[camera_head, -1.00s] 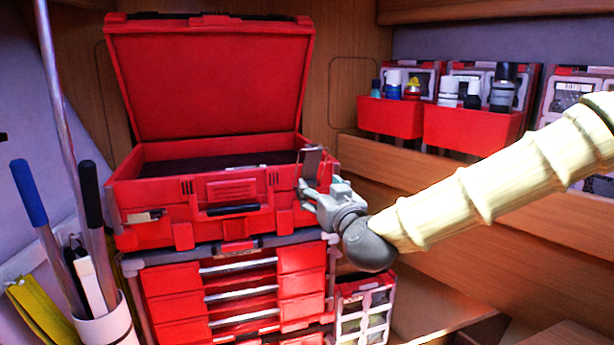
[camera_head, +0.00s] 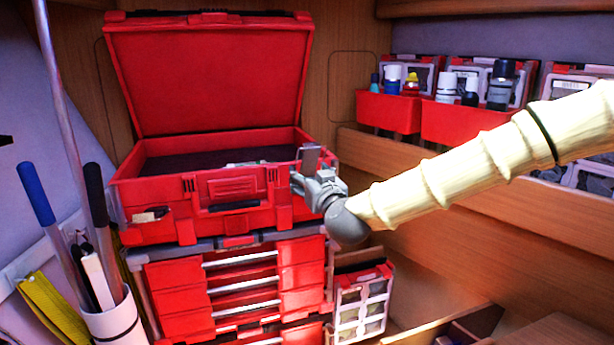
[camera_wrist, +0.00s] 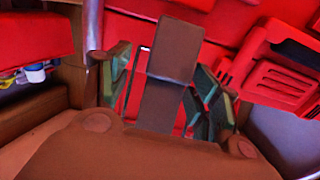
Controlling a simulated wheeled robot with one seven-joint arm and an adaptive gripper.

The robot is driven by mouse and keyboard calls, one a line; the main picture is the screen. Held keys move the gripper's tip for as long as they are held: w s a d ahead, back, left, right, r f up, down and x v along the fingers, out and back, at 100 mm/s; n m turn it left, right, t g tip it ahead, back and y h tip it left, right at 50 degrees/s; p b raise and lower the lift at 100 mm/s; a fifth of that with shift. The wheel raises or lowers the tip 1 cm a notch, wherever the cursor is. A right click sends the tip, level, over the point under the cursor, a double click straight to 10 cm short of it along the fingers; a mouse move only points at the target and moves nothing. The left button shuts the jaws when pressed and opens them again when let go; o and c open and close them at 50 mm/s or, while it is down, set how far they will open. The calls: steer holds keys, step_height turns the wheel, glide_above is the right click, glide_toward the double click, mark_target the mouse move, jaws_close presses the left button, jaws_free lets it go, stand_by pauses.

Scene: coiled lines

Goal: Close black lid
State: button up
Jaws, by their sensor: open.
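The red toolbox (camera_head: 150,232) stands open in the head view. Its lid (camera_head: 210,80) is red inside with a black top edge, and is raised, leaning back; no lid that is plainly black shows. My gripper (camera_head: 303,187) is open at the box's front right corner, close to its red wall. In the wrist view, its greenish fingers (camera_wrist: 160,85) stand apart on both sides of a dark upright plate (camera_wrist: 174,52). I cannot tell whether this plate is a latch or my own part. The red box front fills the background; contact is unclear.
A red drawer unit (camera_head: 185,300) stands below the toolbox, with a clear-fronted organizer (camera_head: 362,305) at its right. Red bins (camera_head: 388,112) with bottles line the right shelf. A white holder (camera_head: 115,322) with long-handled tools stands at left. Space above the open box is free.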

steer(key=shift+c, duration=0.7)
steer(key=shift+w+a+f, duration=0.15)
steer(key=shift+w+a, duration=0.1)
steer(key=shift+a, duration=0.25)
steer(key=c, duration=0.7)
jaws_close()
steer(key=shift+w+r+g+p, duration=0.1)
steer(key=shift+r+g+p, duration=0.2)
steer(key=shift+p, duration=0.4)
steer(key=shift+w+a+f+g+p, duration=0.1)
steer(key=shift+f+g+p, duration=0.05)
steer(key=shift+g+p, duration=0.2)
steer(key=shift+f, duration=0.15)
